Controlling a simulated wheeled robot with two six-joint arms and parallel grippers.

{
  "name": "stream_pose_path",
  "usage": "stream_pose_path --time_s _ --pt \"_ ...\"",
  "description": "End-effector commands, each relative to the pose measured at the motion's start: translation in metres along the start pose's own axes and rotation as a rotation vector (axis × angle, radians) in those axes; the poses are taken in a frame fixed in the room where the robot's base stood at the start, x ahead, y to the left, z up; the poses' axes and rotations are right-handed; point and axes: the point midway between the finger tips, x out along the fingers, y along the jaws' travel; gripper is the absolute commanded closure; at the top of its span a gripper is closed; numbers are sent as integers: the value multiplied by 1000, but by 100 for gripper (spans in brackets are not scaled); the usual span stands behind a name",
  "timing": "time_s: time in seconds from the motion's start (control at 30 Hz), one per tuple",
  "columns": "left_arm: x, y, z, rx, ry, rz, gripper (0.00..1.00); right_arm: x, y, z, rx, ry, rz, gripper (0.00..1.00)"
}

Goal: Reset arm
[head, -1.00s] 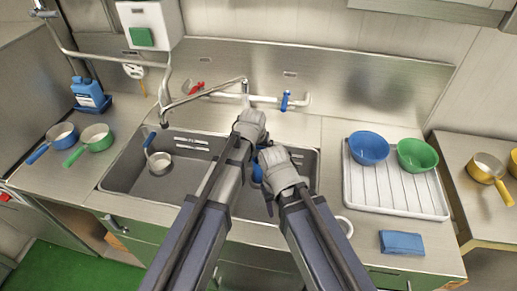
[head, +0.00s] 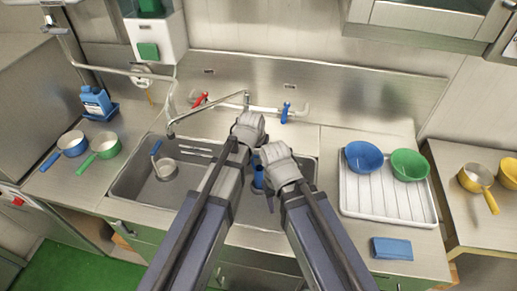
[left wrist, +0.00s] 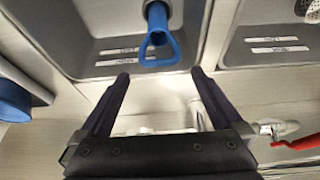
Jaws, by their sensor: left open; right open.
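My left arm (head: 205,205) reaches up over the sink in the head view, and its jaws are hidden behind its wrist. In the left wrist view, the left gripper (left wrist: 160,75) has its two dark fingers wide apart with nothing between them. My right gripper (head: 268,198) points down over the right sink basin, partly hidden by its wrist, and no held object shows. A blue-handled tool (head: 258,176) is in the right basin between the two arms. Its looped handle (left wrist: 158,45) shows beyond the left fingers, apart from them.
The double sink (head: 125,185) holds a blue-handled ladle (head: 164,168) on the left. A white drying rack (head: 395,205) holds blue (head: 363,157) and green bowls (head: 408,166). A faucet (head: 210,104) with red (head: 199,100) and blue (head: 286,112) levers stands behind.

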Motion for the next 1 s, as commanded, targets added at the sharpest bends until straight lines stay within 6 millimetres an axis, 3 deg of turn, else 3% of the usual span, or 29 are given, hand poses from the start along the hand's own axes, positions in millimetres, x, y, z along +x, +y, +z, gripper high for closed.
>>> stream_pose_path --time_s 0.73,0.87,1.0 --pt "0 -1 1 -1 -1 -1 0 1 0 0 0 0 0 50" --pt "-4 -21 18 -22 -33 -12 0 1 0 0 0 0 0 50" --pt "-14 -58 56 -67 -107 -31 0 1 0 0 0 0 0 50"
